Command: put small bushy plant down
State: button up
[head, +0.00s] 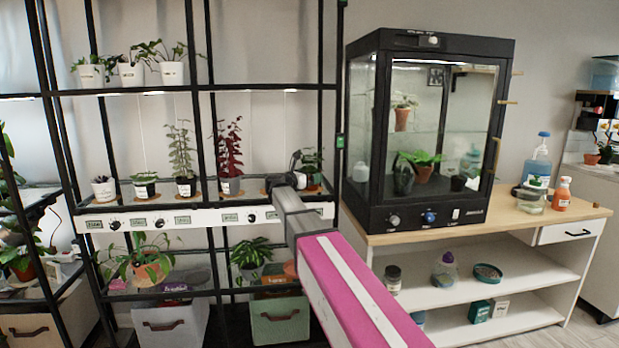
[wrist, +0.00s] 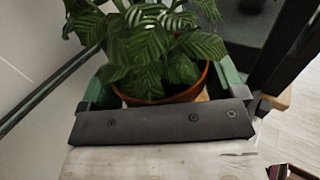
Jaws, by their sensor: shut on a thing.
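The small bushy plant (wrist: 165,45), with striped green leaves in a terracotta pot (wrist: 185,96), fills the upper middle of the wrist view. My gripper (wrist: 163,85) is shut on this pot, with a green finger on each side and the dark palm in front. In the head view my gripper (head: 298,165) is at the right end of the middle rack shelf (head: 150,220). The plant (head: 314,160) shows just behind and right of it, upright. The gripper hides part of the pot, and I cannot tell whether its base touches the shelf.
Several potted plants stand left along this shelf, the red-leaved one (head: 229,150) nearest. A black rack post (head: 338,110) rises close on the right, beside the glass cabinet (head: 425,130). A monstera (head: 250,255) and storage boxes (head: 280,318) are below.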

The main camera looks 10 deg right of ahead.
jog(key=o, duration=0.7)
jog(key=shift+o, duration=0.2)
jog(key=v, duration=1.2)
